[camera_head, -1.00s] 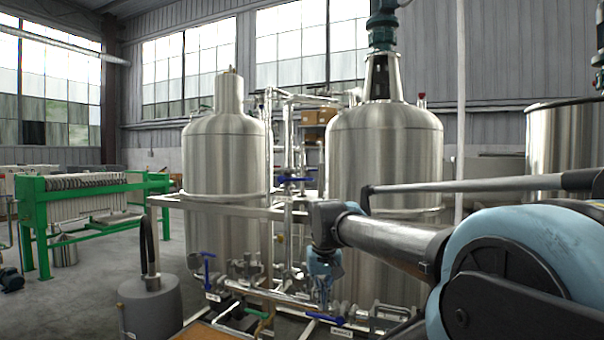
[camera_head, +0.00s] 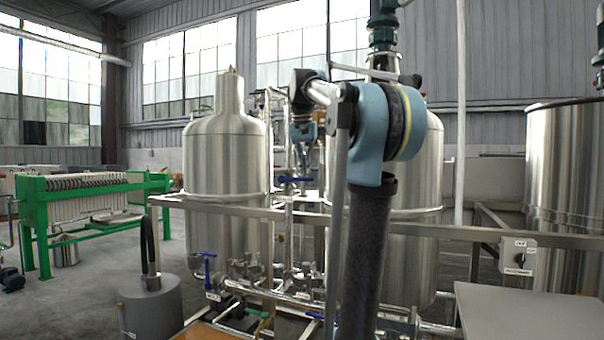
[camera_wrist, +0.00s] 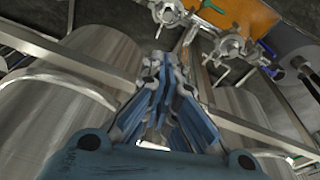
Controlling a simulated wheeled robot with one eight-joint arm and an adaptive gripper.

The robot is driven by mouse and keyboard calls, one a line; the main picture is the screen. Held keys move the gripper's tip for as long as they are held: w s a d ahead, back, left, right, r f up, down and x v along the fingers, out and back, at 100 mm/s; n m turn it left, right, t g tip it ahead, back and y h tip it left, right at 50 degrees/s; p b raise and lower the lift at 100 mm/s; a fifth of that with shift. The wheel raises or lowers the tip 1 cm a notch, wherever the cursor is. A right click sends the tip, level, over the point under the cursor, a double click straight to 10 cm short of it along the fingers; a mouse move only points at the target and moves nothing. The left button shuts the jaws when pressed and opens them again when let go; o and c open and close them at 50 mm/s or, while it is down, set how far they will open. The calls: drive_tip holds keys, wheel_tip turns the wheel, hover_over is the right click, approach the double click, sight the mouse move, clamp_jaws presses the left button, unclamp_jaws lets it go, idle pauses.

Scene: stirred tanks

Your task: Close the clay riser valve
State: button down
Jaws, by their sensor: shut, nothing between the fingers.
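Several blue-handled valves show, and I cannot read their labels, so I cannot tell for sure which is the clay riser valve. One blue lever (camera_head: 295,180) lies crosswise on a vertical pipe between the two steel tanks. Another blue handle (camera_head: 209,268) stands upright low at the left tank's foot. My gripper (camera_head: 303,148) points down just above the crosswise lever in the picture; I cannot tell its depth. In the wrist view my gripper (camera_wrist: 164,62) has its fingers together with nothing between them.
The left steel tank (camera_head: 225,165) and right steel tank (camera_head: 415,240) flank the pipes. A metal rail (camera_head: 460,231) crosses in front. Low pipes and clamps (camera_wrist: 228,45) lie beyond the fingers. A grey cylinder (camera_head: 152,308) and green filter press (camera_head: 40,225) stand left.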

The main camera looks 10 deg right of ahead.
wheel_tip(320, 180, up, 11)
drive_tip(key=m, duration=0.2)
hover_over(298, 179)
drive_tip(key=s, duration=0.3)
drive_tip(key=w, duration=0.2)
drive_tip(key=shift+h, duration=0.4)
drive_tip(key=x, duration=1.3)
drive_tip(key=shift+s, duration=0.15)
drive_tip(key=shift+f, duration=0.1)
drive_tip(key=shift+s+d+f+y, duration=0.15)
drive_tip(key=shift+f+y, duration=0.25)
drive_tip(key=shift+f, duration=0.25)
